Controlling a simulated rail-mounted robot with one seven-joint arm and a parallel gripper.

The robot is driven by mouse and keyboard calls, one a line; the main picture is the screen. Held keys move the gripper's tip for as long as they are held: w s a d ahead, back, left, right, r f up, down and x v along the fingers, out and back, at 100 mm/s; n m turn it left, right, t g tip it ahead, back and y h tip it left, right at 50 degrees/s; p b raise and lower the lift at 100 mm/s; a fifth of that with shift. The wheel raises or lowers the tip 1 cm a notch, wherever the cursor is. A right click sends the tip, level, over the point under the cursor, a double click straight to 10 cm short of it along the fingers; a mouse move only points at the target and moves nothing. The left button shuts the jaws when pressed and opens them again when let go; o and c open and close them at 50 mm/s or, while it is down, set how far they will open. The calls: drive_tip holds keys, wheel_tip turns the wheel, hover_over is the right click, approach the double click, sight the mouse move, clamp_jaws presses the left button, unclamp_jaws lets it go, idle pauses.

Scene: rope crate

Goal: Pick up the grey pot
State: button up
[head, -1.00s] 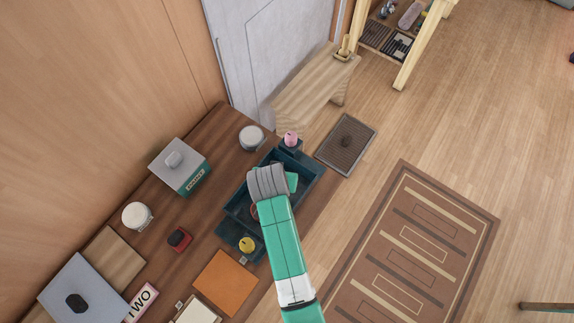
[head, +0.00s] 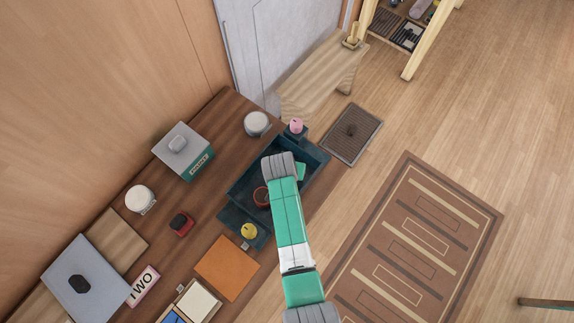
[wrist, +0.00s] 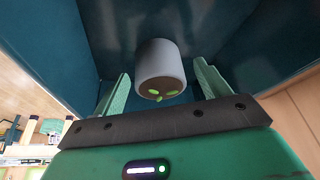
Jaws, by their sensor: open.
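The grey pot (wrist: 158,62) shows in the wrist view, with brown soil and small green leaves at its near end. It lies inside the dark blue crate (wrist: 45,40). My gripper (wrist: 161,72) is open, and its two green fingers point at the pot from either side. A gap shows between the pot and each finger; I cannot tell how far the tips reach along it. In the head view my arm covers part of the crate (head: 243,172), and the pot is hidden there.
A green-sided box (head: 184,150), a white round container (head: 257,123) and an orange mat (head: 227,267) are nearby.

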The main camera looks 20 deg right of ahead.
drive_tip(key=c, duration=1.3)
drive_tip(key=shift+o, duration=0.2)
wheel_tip(320, 180, up, 10)
drive_tip(key=shift+r, duration=0.1)
